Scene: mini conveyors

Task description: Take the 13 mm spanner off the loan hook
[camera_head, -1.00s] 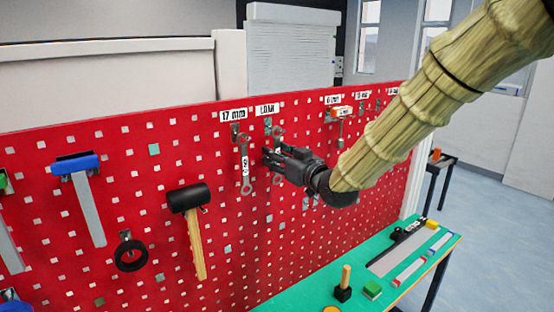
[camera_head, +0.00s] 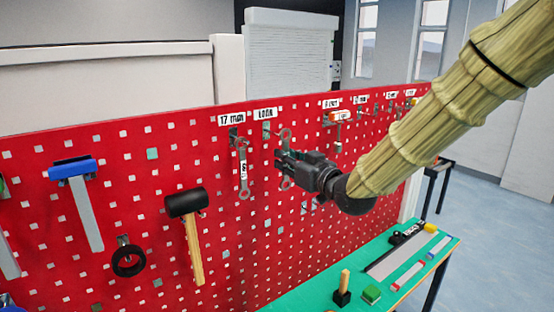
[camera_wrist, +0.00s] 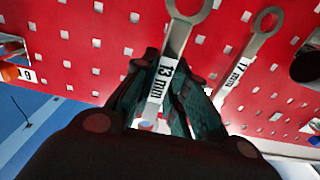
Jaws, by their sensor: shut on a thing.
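The 13 mm spanner (camera_wrist: 181,35) is held between the fingers of my gripper (camera_wrist: 162,92) in the wrist view. Its "13 mm" label faces the camera and its ring end points up. In the head view my gripper (camera_head: 281,163) is shut on the spanner's shank; the ring end (camera_head: 286,134) shows above the fingers and the lower end below. The loan hook (camera_head: 266,132), under the LOAN label (camera_head: 265,114), looks bare, with the spanner's ring to its right and apart from it.
The 17 mm spanner (camera_head: 243,170) hangs just left of the loan hook on the red pegboard (camera_head: 200,280). A black mallet (camera_head: 187,202) and a blue-topped tool (camera_head: 73,168) hang further left. A green bench (camera_head: 300,298) with small items lies below right.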

